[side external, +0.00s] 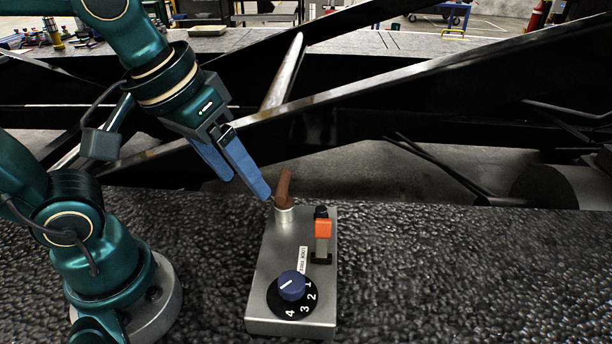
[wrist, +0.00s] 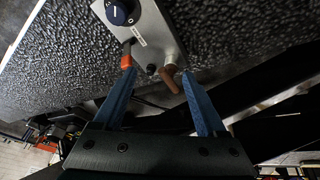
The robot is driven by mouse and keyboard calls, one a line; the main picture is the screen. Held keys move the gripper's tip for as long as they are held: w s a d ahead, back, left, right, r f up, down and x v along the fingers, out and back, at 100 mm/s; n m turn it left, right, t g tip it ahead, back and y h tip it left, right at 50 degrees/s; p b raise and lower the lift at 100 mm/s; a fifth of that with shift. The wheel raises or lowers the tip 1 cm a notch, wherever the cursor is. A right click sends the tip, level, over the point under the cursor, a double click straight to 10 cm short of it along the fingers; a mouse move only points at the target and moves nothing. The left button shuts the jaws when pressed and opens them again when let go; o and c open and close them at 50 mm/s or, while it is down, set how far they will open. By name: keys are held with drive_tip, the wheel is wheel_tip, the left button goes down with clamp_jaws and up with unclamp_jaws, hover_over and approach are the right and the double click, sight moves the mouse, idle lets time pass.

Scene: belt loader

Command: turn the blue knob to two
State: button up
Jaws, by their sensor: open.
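The blue knob (side external: 292,285) sits on a black dial (side external: 274,302) at the front end of a grey metal box (side external: 265,265). The dial carries white numbers 1 to 4 along its right and lower side. A white line on the knob slants from lower left to upper right; I cannot tell which number it marks. My gripper (side external: 247,185) is open and empty above the box's far end, beside the brown lever and apart from the knob. In the wrist view the knob (wrist: 122,11) is at the top edge, beyond my open fingertips (wrist: 158,73).
A brown lever (side external: 284,186) stands at the box's far end; in the wrist view it shows between my fingers, nearer the right one. An orange-capped switch (side external: 323,228) is on the box's right side. The dark bumpy surface (side external: 450,270) right of the box is clear.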

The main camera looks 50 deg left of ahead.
drive_tip(key=w+d+f+g, duration=0.2)
drive_tip(key=d+g, duration=0.1)
drive_tip(key=d, duration=0.2)
drive_tip(key=m+g, duration=0.1)
drive_tip(key=m, duration=0.1)
hover_over(292, 281)
wheel_tip(292, 281, down, 3)
drive_tip(key=shift+w+a+f, duration=0.1)
drive_tip(key=shift+f, duration=2.75)
drive_tip(key=shift+c, duration=0.3)
clamp_jaws()
drive_tip(key=shift+m, duration=0.3)
